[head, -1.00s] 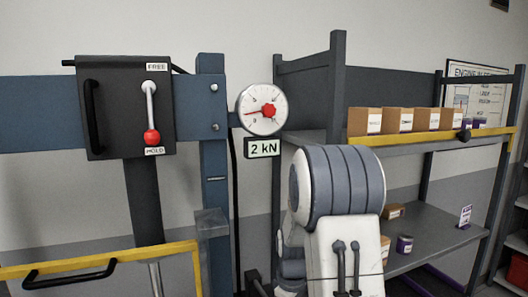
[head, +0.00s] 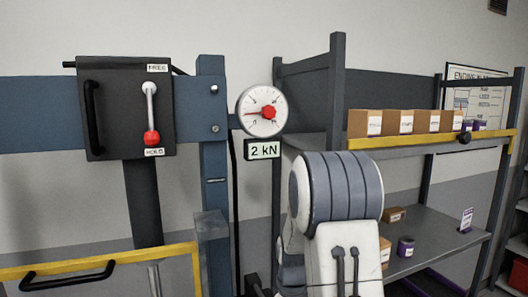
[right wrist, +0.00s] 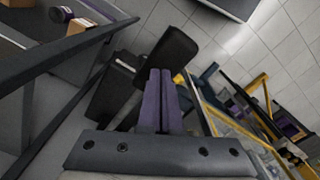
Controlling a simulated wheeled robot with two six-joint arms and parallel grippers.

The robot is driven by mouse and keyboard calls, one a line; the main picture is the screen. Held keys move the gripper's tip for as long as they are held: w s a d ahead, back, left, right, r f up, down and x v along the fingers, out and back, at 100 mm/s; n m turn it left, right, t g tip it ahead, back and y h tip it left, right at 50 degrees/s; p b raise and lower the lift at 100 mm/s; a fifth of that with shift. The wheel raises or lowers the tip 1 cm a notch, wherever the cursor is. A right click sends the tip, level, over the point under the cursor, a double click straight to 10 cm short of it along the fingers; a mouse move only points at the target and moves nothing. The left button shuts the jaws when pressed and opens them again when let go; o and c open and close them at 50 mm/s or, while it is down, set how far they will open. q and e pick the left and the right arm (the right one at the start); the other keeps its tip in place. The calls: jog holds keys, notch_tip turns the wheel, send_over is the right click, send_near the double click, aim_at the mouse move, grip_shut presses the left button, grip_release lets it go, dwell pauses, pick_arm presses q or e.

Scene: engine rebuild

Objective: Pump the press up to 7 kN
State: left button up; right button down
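The press's round gauge (head: 262,111) has its needle low on the left, and the display (head: 263,150) under it reads 2 kN. The valve lever (head: 151,115) on the black panel (head: 107,116) points down, with its red knob at HOLD. My right arm fills the lower middle of the head view, and its gripper is hidden there. In the right wrist view, my right gripper (right wrist: 160,74) has its purple fingers close together on a black handle (right wrist: 170,48), seemingly the pump handle; the contact itself is partly hidden. My left gripper is not in view.
A yellow-edged guard with a black handle (head: 68,273) stands at lower left. A grey shelf rack (head: 337,95) with cardboard boxes (head: 405,122) stands right of the press, close behind my right arm. The right wrist view shows tiled floor (right wrist: 285,35).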

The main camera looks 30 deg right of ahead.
jog(key=shift+f, duration=0.2)
jog(key=shift+f+b, duration=0.8)
jog(key=shift+f, duration=0.25)
dwell(0.6)
jog(key=shift+f+b, duration=0.8)
jog(key=shift+f, duration=0.2)
dwell(0.5)
jog(key=shift+f+b, duration=0.75)
jog(key=shift+f, duration=0.45)
dwell(0.4)
jog(key=shift+f+b, duration=0.75)
jog(key=shift+f, duration=0.35)
dwell(0.4)
